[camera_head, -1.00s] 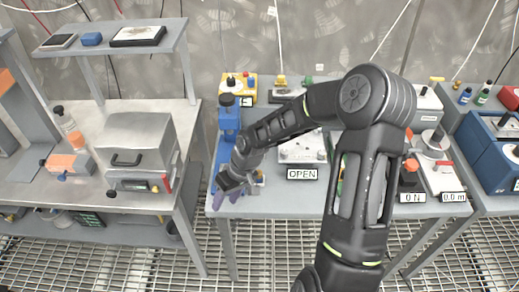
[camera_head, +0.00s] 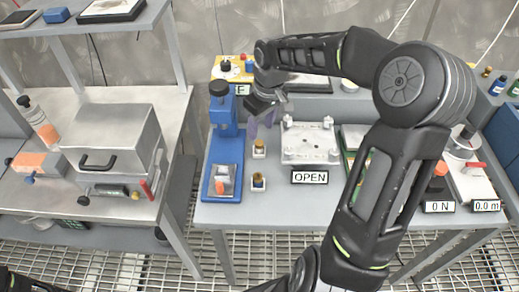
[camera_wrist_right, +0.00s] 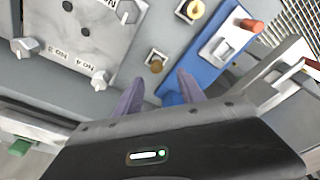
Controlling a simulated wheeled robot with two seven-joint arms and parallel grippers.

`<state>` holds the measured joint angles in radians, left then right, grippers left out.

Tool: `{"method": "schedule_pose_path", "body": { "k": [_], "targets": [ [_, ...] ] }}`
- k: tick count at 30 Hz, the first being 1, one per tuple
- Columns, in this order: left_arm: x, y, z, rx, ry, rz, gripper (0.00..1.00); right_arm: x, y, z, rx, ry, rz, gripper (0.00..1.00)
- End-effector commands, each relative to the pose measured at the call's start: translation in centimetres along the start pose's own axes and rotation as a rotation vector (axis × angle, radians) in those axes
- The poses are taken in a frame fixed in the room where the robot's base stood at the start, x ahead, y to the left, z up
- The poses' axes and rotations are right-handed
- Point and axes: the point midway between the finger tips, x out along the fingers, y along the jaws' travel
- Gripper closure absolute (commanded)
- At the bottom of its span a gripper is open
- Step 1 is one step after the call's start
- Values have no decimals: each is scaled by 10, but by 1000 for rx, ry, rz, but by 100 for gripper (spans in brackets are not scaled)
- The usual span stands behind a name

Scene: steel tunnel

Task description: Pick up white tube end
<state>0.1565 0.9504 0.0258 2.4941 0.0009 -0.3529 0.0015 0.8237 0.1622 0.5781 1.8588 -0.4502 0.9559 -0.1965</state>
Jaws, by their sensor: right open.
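My right gripper (camera_head: 261,124) is open and empty, with purple fingers pointing down over the right table, right of the blue press. Its fingers also show in the right wrist view (camera_wrist_right: 160,90). I cannot make out a piece that is clearly the white tube end. My left gripper is out of view.
The blue press (camera_head: 224,152) stands left of the blocks. A silvery plate with corner knobs (camera_head: 310,143) and an OPEN sign (camera_head: 310,177) are to the right. A gap separates this table from the left bench with its metal box (camera_head: 108,145).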

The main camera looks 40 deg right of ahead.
Motion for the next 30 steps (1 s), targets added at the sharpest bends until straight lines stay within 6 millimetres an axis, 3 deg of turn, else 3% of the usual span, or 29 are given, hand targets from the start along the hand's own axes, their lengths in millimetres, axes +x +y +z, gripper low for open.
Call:
{"method": "schedule_pose_path", "body": {
  "k": [3,14,23,30],
  "targets": [
    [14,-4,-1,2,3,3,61,15,0,2,0,0,0,53],
    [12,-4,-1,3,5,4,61,14,0,2,0,0,-1,53],
    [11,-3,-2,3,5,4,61,39,0,2,-1,0,-2,53],
    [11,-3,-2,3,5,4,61,40,0,2,0,1,-1,53]
  ]
}}
